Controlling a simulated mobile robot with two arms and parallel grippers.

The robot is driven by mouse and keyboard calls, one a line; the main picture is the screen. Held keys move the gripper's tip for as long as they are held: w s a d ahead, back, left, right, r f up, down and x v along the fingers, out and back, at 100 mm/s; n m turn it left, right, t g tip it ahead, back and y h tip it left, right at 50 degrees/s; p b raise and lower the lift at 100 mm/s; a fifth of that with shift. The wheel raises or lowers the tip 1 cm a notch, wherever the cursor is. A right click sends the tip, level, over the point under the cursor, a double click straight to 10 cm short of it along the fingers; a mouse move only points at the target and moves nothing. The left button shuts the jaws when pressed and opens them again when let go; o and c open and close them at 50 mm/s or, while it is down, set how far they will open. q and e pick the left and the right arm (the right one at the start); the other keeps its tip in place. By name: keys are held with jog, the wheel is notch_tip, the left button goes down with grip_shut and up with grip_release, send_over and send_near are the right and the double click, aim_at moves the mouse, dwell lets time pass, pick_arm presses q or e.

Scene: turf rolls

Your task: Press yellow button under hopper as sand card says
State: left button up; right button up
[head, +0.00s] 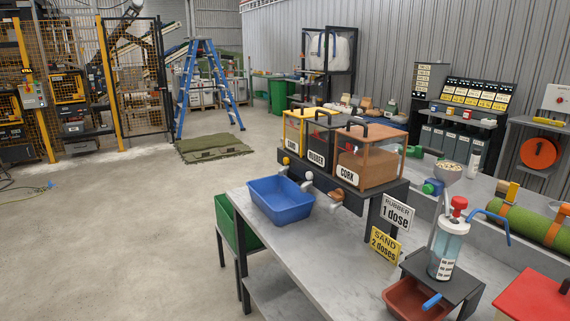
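Three hoppers stand in a row on a dark stand: a yellow-framed one (296,124) at the left, a dark one (319,141) labelled RUBBER in the middle, and an orange-brown one (368,160) labelled CORK. The left label is too small to read surely. A small yellow button (286,160) shows under the yellow hopper; a grey and an orange fitting sit under the others. The yellow sand card (385,244) reads "SAND 2 doses". The white card (397,212) reads "RUBBER 1 dose". A blue tub (281,199) stands below the hoppers' left part; no contents show. Neither gripper is in view.
The grey bench (325,252) is bare in front of the stand. A pump bottle (449,250) with a red top stands on a dark stand over a red-brown tray (414,300). A green bin (236,226) is beside the bench's left edge. Open floor lies left.

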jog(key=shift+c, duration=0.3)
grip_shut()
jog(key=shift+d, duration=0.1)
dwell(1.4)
